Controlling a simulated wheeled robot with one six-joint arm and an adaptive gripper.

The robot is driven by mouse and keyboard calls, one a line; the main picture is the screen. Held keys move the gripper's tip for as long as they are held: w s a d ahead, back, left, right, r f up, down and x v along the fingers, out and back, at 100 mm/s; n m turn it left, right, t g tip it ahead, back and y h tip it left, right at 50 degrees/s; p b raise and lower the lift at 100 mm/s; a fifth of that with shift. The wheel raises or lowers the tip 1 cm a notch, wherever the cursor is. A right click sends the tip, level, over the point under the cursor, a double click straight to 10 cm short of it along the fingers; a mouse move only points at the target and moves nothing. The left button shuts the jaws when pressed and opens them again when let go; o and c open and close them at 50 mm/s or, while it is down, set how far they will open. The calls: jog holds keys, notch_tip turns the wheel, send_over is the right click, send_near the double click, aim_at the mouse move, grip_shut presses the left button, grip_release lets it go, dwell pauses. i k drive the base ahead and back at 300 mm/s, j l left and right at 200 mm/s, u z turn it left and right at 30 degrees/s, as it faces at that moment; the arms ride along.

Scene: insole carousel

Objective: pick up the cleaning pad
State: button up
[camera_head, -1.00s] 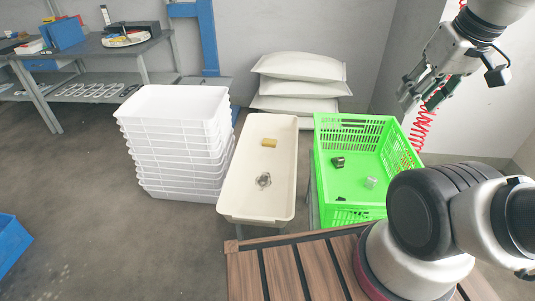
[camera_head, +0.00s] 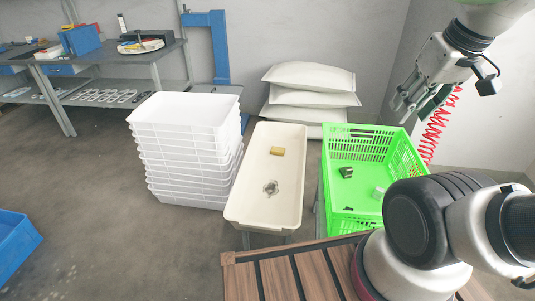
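The cleaning pad appears to be the small yellow block (camera_head: 277,151) lying flat toward the far end of the cream tub (camera_head: 262,205). A small grey metal part (camera_head: 271,187) lies nearer the middle of the same tub. My gripper (camera_head: 414,108) is raised at the upper right, above and behind the green crate, well apart from the pad. Its fingers look spread with nothing between them. Nothing covers the pad.
A green crate (camera_head: 352,221) right of the tub holds a few small parts. Stacked white bins (camera_head: 188,155) stand left of it. White sacks (camera_head: 312,76) lie behind. A wooden slatted surface (camera_head: 292,277) is in front. A red coiled hose (camera_head: 437,125) hangs near my gripper.

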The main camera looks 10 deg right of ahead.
aim_at(275, 150)
jog(key=u, duration=0.5)
jog(key=i+j+u, duration=0.1)
jog(key=u, duration=0.85)
jog(key=i+u, duration=0.1)
jog(key=i, duration=1.95)
jog(key=i+z, duration=0.25)
jog(key=i, duration=0.15)
jog(key=i+j+z, duration=0.2)
jog(key=i, duration=0.2)
jog(key=i+j+z, duration=0.25)
jog(key=i, duration=0.15)
jog(key=z, duration=2.15)
